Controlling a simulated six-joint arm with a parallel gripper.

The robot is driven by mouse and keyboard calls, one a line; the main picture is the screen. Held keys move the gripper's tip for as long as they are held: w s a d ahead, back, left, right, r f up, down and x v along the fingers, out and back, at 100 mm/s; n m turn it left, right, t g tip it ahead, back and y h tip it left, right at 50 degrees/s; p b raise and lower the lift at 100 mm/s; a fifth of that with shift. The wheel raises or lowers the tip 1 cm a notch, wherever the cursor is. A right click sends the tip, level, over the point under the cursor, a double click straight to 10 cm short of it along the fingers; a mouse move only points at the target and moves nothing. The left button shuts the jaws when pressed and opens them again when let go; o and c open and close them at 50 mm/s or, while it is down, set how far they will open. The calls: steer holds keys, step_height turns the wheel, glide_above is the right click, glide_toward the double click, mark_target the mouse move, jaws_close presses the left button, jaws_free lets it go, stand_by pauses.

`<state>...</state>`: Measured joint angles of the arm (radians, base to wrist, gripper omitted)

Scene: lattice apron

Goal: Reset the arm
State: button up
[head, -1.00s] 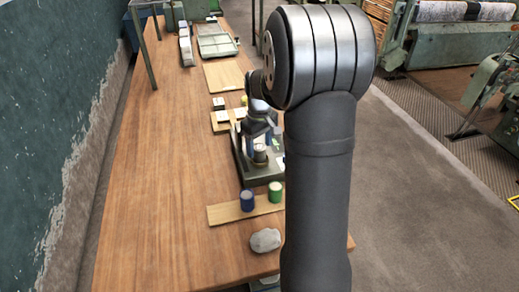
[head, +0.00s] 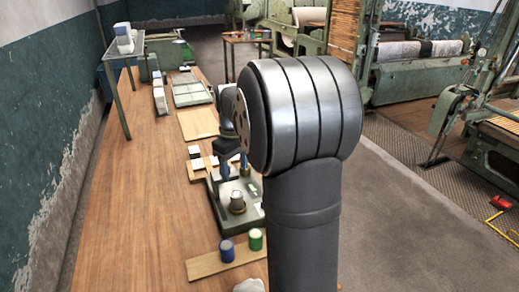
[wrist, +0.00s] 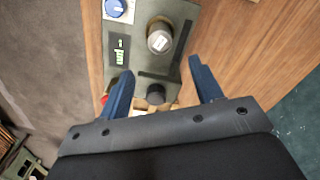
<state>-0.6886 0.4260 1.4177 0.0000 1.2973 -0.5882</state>
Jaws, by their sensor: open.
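My gripper (head: 235,174) is open and empty. In the wrist view its two blue fingers (wrist: 160,70) stand apart with nothing between them but the machine below. It is above the far part of a grey-green bench device (head: 218,207). A metal cylinder with a pale label (wrist: 160,38) stands on that device, apart from the fingers, and also shows in the head view (head: 237,203). The device's panel (wrist: 118,73) carries a blue dial (wrist: 116,6), a green display and a red button partly hidden by a finger. My arm hides part of the table's right side.
A blue cup (head: 227,251) and a green cup (head: 255,239) stand on a wooden board (head: 205,267) at the near end. White blocks (head: 194,152) and a board (head: 198,123) lie farther back. The table's left side (head: 130,200) is clear. A metal stand (head: 122,100) rises at back left.

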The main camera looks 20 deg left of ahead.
mark_target(236, 193)
step_height(236, 193, down, 12)
steer(key=shift+r, duration=2)
